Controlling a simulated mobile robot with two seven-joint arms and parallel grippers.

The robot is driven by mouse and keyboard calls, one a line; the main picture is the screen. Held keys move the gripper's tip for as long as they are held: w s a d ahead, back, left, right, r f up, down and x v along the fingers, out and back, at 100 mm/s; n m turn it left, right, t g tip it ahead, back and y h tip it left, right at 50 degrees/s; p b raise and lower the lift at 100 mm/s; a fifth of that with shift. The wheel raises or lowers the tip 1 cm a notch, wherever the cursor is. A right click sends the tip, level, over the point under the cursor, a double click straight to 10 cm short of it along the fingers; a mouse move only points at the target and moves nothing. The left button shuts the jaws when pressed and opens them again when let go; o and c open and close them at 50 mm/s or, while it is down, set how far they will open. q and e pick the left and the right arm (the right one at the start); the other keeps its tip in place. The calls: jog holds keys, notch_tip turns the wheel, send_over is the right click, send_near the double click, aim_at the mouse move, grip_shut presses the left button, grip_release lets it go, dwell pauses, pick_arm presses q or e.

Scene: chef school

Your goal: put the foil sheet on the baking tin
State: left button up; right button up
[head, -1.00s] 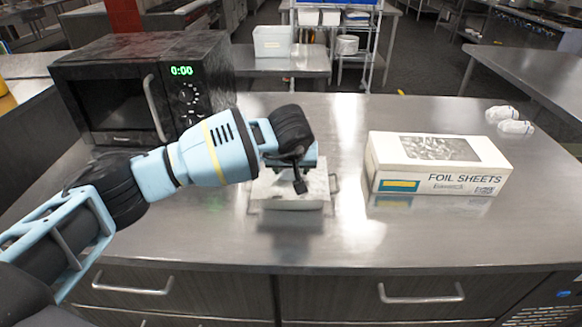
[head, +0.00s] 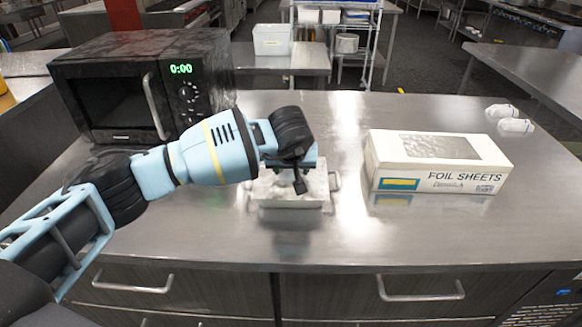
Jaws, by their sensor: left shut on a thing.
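The baking tin (head: 291,203) sits on the steel counter in front of me, right of the microwave, with a small handle at each side. My left gripper (head: 300,184) is directly over the tin, pointing down, and is shut on the foil sheet (head: 268,187). The crinkled silvery sheet lies at the tin's top, partly hidden by the gripper and wrist. I cannot tell whether it rests fully on the tin. My right gripper is not in view.
A white foil sheets box (head: 440,182) stands to the right of the tin. A black microwave (head: 140,88) is at the back left. The front of the counter (head: 400,240) is clear.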

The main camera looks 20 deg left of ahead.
pick_arm(q)
jog(key=shift+f, duration=0.1)
dwell(0.3)
jog(key=o, duration=1)
jog(key=shift+o, duration=0.2)
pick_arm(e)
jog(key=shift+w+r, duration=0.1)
pick_arm(q)
notch_tip(320, 180, up, 7)
jog(key=p, duration=0.2)
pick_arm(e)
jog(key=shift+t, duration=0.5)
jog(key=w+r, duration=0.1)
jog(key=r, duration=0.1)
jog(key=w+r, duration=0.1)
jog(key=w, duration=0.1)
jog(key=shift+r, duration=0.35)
